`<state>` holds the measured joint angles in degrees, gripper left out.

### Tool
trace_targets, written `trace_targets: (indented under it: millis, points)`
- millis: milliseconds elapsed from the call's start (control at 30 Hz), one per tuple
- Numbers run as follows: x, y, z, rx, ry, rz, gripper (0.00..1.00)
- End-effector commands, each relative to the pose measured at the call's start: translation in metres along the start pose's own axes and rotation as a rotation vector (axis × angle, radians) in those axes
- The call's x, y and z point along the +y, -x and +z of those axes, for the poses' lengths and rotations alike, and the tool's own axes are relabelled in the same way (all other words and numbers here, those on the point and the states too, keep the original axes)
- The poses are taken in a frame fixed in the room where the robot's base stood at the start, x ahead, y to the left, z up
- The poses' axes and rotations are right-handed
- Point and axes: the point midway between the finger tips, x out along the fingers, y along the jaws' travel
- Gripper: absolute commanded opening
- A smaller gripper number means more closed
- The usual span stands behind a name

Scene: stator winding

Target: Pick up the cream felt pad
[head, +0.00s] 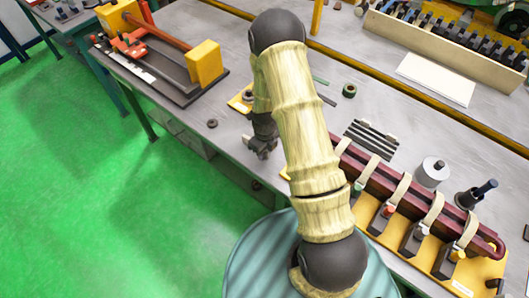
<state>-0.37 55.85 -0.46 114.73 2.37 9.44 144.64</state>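A flat, pale off-white rectangle (435,78) lies on the grey bench at the upper right, in front of a long parts rack. It is the only thing in view that looks like the cream felt pad, though I cannot tell its material. My gripper (262,153) is small and dark in this view, low over the bench near its front edge, well to the left of the pale rectangle. Nothing shows held in it, but its fingers are too small to read. My arm hides part of the bench middle.
A dark red bar with straps and clamps on a yellow board (455,262) fills the right front. A metal cylinder (432,172) and dark strips (371,138) lie near it. A red and yellow fixture (160,50) stands at the left. Bare bench surrounds the rectangle's front.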

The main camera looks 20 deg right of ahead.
Motion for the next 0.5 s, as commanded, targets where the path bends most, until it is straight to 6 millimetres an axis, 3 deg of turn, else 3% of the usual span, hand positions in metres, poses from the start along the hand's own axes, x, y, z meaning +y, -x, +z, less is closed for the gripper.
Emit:
trace_targets:
  millis: [33, 133, 500]
  points:
    - [0.0, 0.0001, 0.0, 0.0, 0.0, 0.0, 0.17]
    - [0.0, 0.0001, 0.0, 0.0, 0.0, 0.0, 0.0]
    - [-0.0003, 0.0022, 0.0003, -0.001, 0.0, -0.001, 0.0]
